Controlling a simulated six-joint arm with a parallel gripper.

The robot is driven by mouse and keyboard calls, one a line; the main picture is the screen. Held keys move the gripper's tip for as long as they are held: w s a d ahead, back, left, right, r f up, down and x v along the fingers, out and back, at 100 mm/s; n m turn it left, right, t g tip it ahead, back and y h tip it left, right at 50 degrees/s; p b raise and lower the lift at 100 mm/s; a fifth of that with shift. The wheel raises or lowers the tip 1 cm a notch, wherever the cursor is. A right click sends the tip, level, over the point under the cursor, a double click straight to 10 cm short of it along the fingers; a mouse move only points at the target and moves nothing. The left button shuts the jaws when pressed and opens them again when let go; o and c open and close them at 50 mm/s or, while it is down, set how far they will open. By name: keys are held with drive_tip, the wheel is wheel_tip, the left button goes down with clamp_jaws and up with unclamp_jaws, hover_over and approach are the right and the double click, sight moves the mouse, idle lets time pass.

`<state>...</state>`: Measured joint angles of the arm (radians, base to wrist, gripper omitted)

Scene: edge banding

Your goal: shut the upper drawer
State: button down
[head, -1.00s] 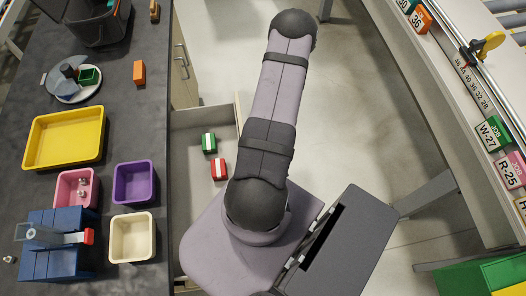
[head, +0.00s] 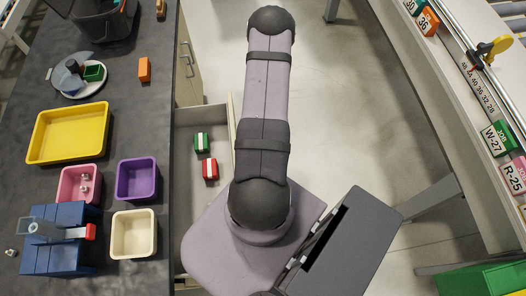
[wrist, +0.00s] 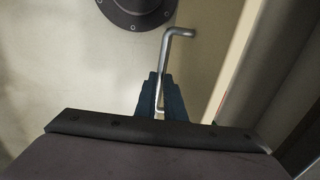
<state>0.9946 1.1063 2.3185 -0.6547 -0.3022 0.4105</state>
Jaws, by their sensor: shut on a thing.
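The upper drawer (head: 188,122) stands partly open beside the dark worktop in the head view. Its front panel (head: 232,108) is partly hidden behind my arm. A green-and-white box (head: 202,142) and a red-and-white box (head: 210,169) lie inside it. In the wrist view, the blue fingers of my gripper (wrist: 160,102) are shut on a bent metal bar handle (wrist: 179,32). The pale surface beside the handle fills much of that view. My gripper is hidden in the head view.
A cabinet door with a metal handle (head: 187,58) is above the drawer in the picture. The worktop holds a yellow tray (head: 68,133), a purple bin (head: 137,179) and a cream bin (head: 134,234). A shelf with numbered tags runs along the right; floor lies between.

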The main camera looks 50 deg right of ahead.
drive_tip(key=w+a+p, duration=0.2)
drive_tip(key=w+a, duration=1.1)
drive_tip(key=shift+p, duration=0.35)
drive_tip(key=c, duration=1.8)
unclamp_jaws()
drive_tip(key=shift+c, duration=0.2)
wheel_tip(320, 180, up, 7)
drive_tip(key=s+d, duration=0.1)
drive_tip(key=shift+r, duration=0.1)
